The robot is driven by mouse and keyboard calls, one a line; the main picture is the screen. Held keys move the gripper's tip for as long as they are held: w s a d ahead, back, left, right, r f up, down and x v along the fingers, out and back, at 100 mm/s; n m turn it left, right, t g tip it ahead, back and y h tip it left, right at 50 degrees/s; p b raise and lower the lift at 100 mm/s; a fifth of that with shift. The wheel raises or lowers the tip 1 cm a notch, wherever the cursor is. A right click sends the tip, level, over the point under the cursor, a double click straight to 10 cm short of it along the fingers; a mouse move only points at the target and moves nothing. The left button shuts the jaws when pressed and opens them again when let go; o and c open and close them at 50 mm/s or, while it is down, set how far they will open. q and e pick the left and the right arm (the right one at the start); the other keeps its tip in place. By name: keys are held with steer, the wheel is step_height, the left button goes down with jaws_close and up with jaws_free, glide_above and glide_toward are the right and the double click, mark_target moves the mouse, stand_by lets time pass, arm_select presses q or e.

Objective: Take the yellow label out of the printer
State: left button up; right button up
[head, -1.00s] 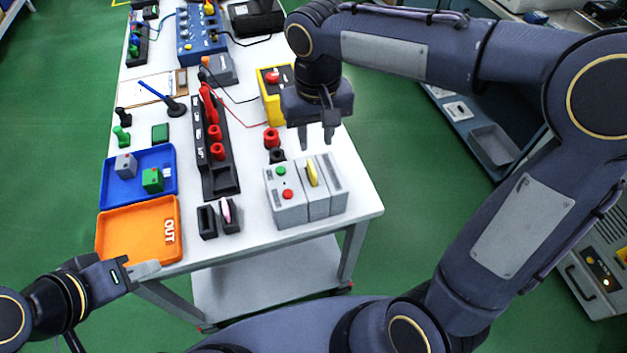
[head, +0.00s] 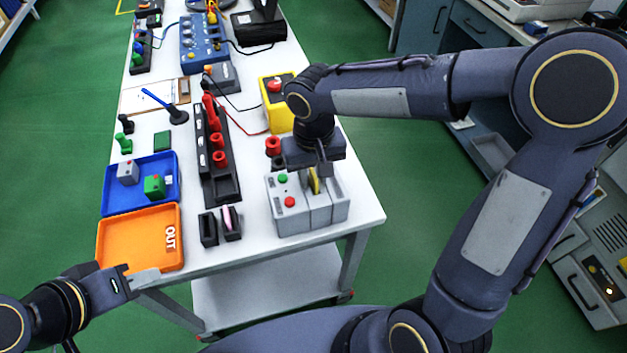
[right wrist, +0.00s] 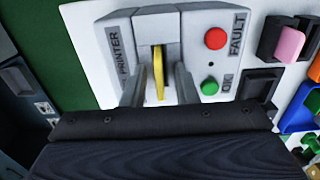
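The printer (head: 290,212) is a light grey box at the table's front right corner, with a green and a red button.
An orange tray (head: 176,262) marked OUT and a blue tray (head: 108,207) with small blocks stand at the left. Black holders (head: 208,231) stand left of the printer. A black rack with red parts (head: 209,185) and a yellow box (head: 285,122) stand behind.

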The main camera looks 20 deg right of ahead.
jaws_close()
steer(key=shift+r, duration=0.1)
